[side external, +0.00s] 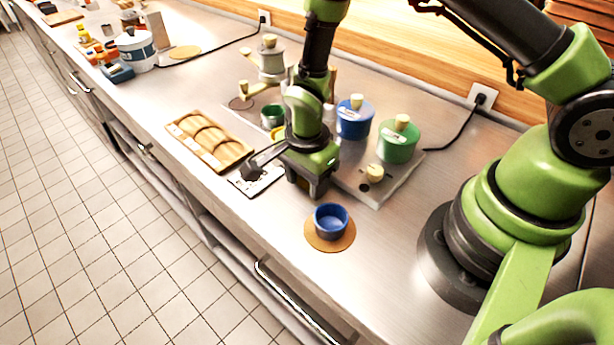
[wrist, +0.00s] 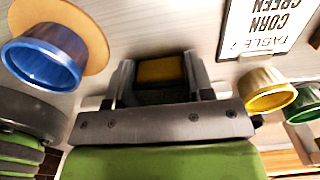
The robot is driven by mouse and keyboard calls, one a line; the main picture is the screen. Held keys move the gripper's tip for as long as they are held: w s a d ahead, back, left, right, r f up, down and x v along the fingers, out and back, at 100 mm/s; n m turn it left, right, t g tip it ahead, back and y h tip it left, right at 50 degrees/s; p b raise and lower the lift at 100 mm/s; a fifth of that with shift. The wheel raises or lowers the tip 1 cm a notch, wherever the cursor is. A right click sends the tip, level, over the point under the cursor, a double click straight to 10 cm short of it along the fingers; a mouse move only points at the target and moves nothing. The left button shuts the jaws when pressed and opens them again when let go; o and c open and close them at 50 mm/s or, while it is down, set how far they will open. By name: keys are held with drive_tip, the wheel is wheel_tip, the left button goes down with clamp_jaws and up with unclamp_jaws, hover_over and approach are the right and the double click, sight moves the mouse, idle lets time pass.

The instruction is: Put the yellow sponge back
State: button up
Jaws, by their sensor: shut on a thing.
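The yellow sponge (wrist: 160,70) shows between my gripper's fingers in the wrist view, with a dark area just below it. My gripper (wrist: 160,78) is shut on the sponge. In the side view my gripper (side external: 310,188) points down, low over the steel counter, behind the blue bowl and beside the printed card. The sponge is hidden there by the gripper. I cannot tell whether the sponge touches the counter.
A blue bowl (side external: 331,221) sits on a round cork mat (side external: 343,245). A printed card (side external: 262,184) and wooden tray (side external: 228,157) lie left. Blue (side external: 355,120) and green (side external: 398,143) lidded pots stand behind. A yellow bowl (wrist: 268,98) is close by. The front right counter is clear.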

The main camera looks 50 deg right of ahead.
drive_tip(key=o, duration=1)
drive_tip(key=shift+f, duration=0.1)
drive_tip(key=s+d+r+n+t, duration=0.1)
drive_tip(key=s+r+n, duration=0.1)
drive_tip(key=r, duration=0.7)
drive_tip(key=s+d+r+n+t+y, duration=0.1)
drive_tip(key=s+r+n, duration=0.1)
drive_tip(key=r, duration=0.6)
drive_tip(key=s+d+r+n+t, duration=0.1)
drive_tip(key=r+n+t, duration=0.15)
drive_tip(key=r, duration=0.65)
drive_tip(key=s+r+n+t, duration=0.1)
drive_tip(key=s+n, duration=0.1)
drive_tip(key=s, duration=0.1)
drive_tip(key=s+r+n, duration=0.2)
drive_tip(key=s+n, duration=0.1)
drive_tip(key=s+d+r+n+t+y, duration=0.1)
drive_tip(key=s+r+n, duration=0.1)
drive_tip(key=s, duration=0.1)
drive_tip(key=shift+s+n+t, duration=0.25)
drive_tip(key=shift+t, duration=0.1)
